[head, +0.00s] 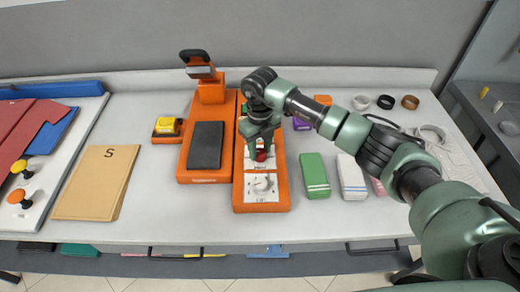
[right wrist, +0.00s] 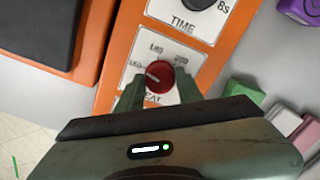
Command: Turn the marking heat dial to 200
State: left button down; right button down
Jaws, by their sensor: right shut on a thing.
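The marking heat dial is a red round knob (right wrist: 160,76) on a white plate of the orange control panel (right wrist: 120,40). Labels reading about 160, 180 and 200 sit around it from left to right, with HEAT partly hidden below. A pale pointer line on the knob seems to face left, near 160. My right gripper (right wrist: 159,90) has one finger on each side of the knob and is shut on it. In the head view the red knob (head: 261,155) shows just below my right gripper (head: 257,138). My left gripper is not in view.
A TIME dial (right wrist: 192,3) sits above the heat plate, and a white dial (head: 262,185) sits at the panel's front. The press with a dark pad (head: 206,145) stands close on the left. Green (head: 314,175) and white (head: 352,176) folded cloths lie right.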

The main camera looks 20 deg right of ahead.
jog(key=m+b, duration=0.1)
jog(key=m, duration=0.4)
jog(key=shift+m, duration=0.3)
jog(key=m, duration=0.5)
jog(key=shift+b, duration=0.4)
jog(key=m, duration=0.5)
jog(key=shift+m, duration=0.4)
jog(key=m, duration=0.4)
jog(key=shift+m, duration=0.4)
jog(key=c, duration=0.9)
grip_release()
jog(key=shift+r, duration=0.1)
